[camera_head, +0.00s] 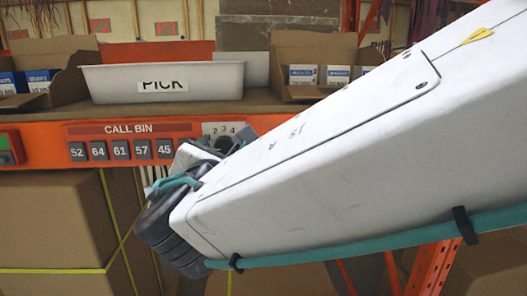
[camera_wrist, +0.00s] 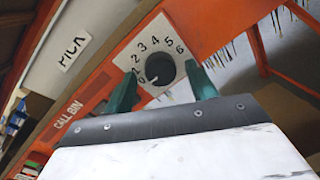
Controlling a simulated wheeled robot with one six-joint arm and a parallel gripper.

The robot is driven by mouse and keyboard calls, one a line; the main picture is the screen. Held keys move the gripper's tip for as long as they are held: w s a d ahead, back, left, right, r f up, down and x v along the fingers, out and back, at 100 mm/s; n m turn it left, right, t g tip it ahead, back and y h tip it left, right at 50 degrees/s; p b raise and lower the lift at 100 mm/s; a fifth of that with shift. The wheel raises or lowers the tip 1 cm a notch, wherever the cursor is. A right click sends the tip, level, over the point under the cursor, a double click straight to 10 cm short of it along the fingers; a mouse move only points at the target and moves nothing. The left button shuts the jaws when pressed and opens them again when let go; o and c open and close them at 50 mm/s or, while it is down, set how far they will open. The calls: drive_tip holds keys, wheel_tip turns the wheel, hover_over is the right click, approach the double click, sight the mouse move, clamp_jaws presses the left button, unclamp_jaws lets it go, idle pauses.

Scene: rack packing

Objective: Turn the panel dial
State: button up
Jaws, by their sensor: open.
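The panel dial is a dark round knob (camera_wrist: 160,72) on a pale plate with numbers from 0 to 6 around it. A small white mark shows on the knob's lower left side, near the 0. In the wrist view my gripper (camera_wrist: 161,69) is open, with one green finger on each side of the knob. I cannot tell whether the fingers touch it. In the head view the dial (camera_head: 224,143) is small and partly covered by my gripper and arm. Only part of my gripper (camera_head: 208,149) shows there.
Left of the dial, the orange beam (camera_head: 38,131) carries a CALL BIN strip (camera_head: 120,128) with numbered buttons. A green button box (camera_head: 10,149) sits at the far left. A white PICK bin (camera_head: 215,82) and open cartons (camera_head: 325,60) stand on the shelf above. Large boxes (camera_head: 50,225) are below.

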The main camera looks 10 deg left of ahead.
drive_tip(key=shift+w, duration=0.1)
drive_tip(key=c, duration=1)
